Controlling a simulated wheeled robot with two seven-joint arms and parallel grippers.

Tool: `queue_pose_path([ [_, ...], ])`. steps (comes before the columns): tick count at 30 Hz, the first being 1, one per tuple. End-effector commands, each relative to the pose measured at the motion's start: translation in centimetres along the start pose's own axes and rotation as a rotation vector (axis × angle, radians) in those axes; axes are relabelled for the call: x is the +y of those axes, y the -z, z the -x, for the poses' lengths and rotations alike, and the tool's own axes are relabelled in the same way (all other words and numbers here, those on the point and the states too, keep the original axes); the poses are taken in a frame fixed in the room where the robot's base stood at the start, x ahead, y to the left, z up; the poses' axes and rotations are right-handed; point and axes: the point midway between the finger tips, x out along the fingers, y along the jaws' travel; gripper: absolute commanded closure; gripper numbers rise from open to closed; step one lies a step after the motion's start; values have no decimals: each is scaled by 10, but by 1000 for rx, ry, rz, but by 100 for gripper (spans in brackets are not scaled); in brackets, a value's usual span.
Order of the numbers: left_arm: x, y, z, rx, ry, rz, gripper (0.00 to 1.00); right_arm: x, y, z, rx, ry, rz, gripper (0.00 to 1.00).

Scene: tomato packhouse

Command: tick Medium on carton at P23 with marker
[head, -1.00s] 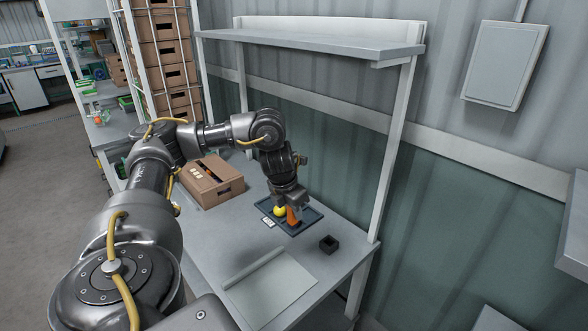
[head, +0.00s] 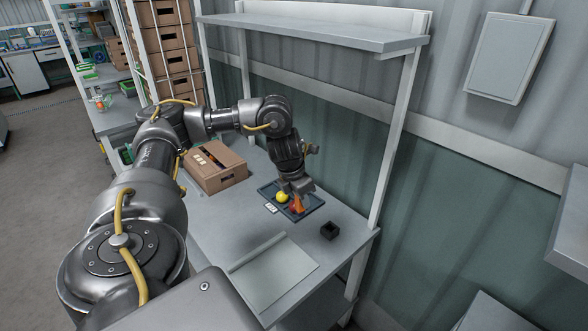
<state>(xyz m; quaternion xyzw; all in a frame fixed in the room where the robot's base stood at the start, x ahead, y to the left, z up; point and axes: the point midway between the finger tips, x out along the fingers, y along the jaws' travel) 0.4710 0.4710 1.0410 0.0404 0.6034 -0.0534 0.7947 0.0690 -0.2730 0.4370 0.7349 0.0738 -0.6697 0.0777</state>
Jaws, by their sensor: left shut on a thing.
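A brown carton (head: 216,178) stands at the left of the grey bench, with small pale labels on its top and dark openings. Its print is too small to read. My left gripper (head: 298,190) points down over a dark tray (head: 313,205) on the bench. It is shut on an orange thing (head: 298,204), too small to identify, at its fingertips. A round yellow thing (head: 282,197) is beside it in the tray. I cannot make out a marker. My right gripper is not in view.
A small black open holder (head: 329,231) stands right of the tray. A pale sheet or board (head: 272,276) lies at the bench front. A small white card (head: 271,208) is at the tray's left edge. A shelf (head: 320,33) with posts stands above the bench.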

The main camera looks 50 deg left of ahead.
Motion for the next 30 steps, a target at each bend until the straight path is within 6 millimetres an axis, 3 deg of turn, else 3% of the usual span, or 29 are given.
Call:
queue_pose_path([
  [8, -110, 3, -64, 3, 225, -787, 100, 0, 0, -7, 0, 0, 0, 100],
  [15, -204, 32, -105, 1, 435, -1550, 100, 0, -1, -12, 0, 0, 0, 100],
  [21, -245, 55, -121, 2, 541, -1935, 100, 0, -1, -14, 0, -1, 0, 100],
  [30, -253, 62, -124, 0, 566, -2033, 100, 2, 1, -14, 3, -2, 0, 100],
])
